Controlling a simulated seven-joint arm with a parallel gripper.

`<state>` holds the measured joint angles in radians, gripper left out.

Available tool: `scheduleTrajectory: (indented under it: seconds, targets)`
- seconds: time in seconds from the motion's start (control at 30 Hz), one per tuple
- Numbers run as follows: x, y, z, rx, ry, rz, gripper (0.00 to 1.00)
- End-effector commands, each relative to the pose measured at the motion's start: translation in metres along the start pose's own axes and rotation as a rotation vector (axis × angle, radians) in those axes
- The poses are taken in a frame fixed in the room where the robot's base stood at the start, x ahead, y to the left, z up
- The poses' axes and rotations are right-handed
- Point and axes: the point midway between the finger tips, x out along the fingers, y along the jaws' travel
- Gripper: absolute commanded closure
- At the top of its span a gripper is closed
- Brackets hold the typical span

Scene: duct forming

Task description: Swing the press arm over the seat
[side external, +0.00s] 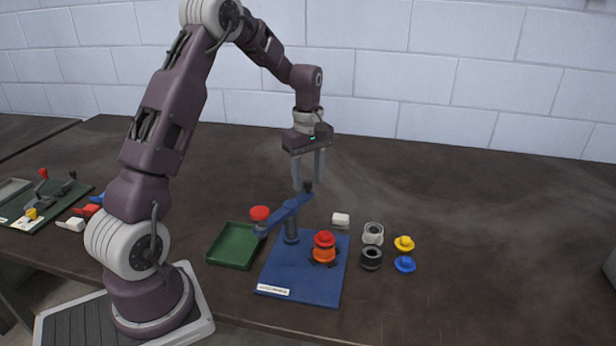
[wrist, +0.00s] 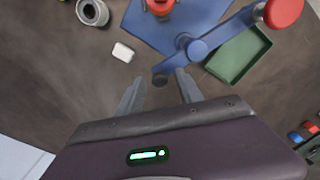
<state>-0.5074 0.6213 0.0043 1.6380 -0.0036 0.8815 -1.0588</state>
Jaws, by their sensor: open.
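The blue press arm (side external: 292,203) sits on a post (side external: 291,226) on a blue base plate (side external: 290,285). The seat (side external: 324,259) on the plate holds an orange part with a red top (side external: 324,240).
A green tray (side external: 233,247) stands left of the plate. A white block (side external: 340,220), a white ring (side external: 373,234), a dark ring (side external: 371,259), a yellow piece (side external: 404,243) and a blue piece (side external: 405,264) lie to the right. The table beyond them is clear.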

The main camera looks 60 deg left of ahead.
Motion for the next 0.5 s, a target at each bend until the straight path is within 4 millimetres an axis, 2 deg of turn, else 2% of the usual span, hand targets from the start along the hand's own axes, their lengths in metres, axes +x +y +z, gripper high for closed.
scheduleTrajectory:
  seconds: [0.03,0.2,0.27,0.5]
  targets:
    - [-0.0002,0.0,0.0001,0.0,0.0,0.0,0.57]
    - [-0.0004,0.0,0.0002,0.001,0.0,0.0,0.9]
    - [-0.0005,0.0,0.0002,0.001,0.0,0.0,1.0]
    - [-0.0007,0.0001,0.0003,0.001,0.0,0.0,1.0]
